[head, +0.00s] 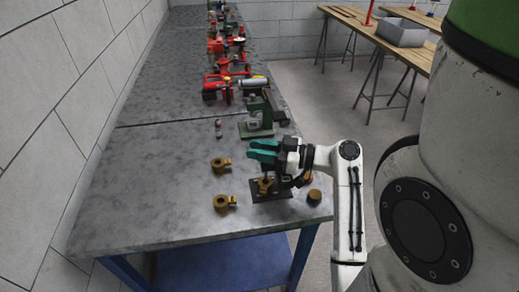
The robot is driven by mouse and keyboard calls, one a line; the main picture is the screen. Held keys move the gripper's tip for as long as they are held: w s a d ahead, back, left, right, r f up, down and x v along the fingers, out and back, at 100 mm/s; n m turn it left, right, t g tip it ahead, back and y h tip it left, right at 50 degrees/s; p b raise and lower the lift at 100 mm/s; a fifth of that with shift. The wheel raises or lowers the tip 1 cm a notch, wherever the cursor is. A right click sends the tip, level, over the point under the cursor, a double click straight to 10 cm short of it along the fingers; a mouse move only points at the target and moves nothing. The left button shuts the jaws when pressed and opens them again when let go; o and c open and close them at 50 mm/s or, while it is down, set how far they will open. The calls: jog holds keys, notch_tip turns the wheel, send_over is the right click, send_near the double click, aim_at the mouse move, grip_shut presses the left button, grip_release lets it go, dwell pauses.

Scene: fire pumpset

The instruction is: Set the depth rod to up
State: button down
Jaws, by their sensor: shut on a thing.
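My gripper (260,151) reaches in from the right over the near part of the grey bench, its teal fingers pointing left. Below the fingers stands a small fixture with a dark base plate (271,197) and brass-coloured parts (266,185). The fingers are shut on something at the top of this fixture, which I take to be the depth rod. The rod is mostly hidden by the fingers and is too small to make out, so its exact position cannot be told.
Two brass rings with tabs (220,165) (224,203) lie left of the fixture, and a brass cylinder (314,197) stands right of it. A green stand (256,118) is behind. Red equipment (222,88) lies farther back. The bench's left side is clear.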

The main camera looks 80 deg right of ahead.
jog(key=shift+r+p, duration=0.9)
jog(key=shift+r, duration=1.25)
jog(key=c, duration=1)
grip_release()
jog(key=shift+r, duration=0.1)
jog(key=shift+o, duration=0.3)
jog(key=s+b, duration=0.2)
jog(key=s, duration=0.9)
